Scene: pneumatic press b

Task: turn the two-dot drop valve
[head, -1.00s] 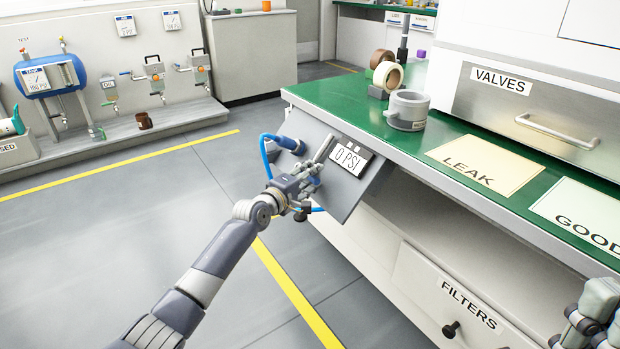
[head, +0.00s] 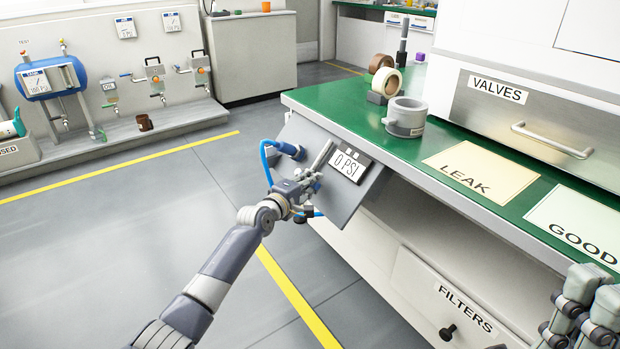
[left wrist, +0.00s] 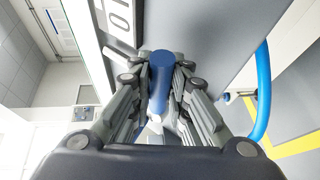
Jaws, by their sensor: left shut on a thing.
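My left gripper (head: 308,184) is at the slanted grey panel (head: 350,196) on the bench's end. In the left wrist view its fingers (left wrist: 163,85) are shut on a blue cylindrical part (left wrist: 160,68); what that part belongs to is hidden. Drop valves with small taps hang on the back wall: a left one (head: 111,93), a middle one (head: 156,80) and a right one (head: 201,70). Their dot marks are too small to read, so I cannot tell which has two dots. My right gripper (head: 582,308) is partly in view at the lower right; its jaw state is unclear.
The panel carries a "0 PSI" display (head: 350,165) and a blue hose (head: 265,160). The green bench (head: 440,130) holds tape rolls, a grey ring-shaped object (head: 405,117) and LEAK (head: 480,167) and GOOD (head: 580,215) mats. Open floor lies between bench and wall.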

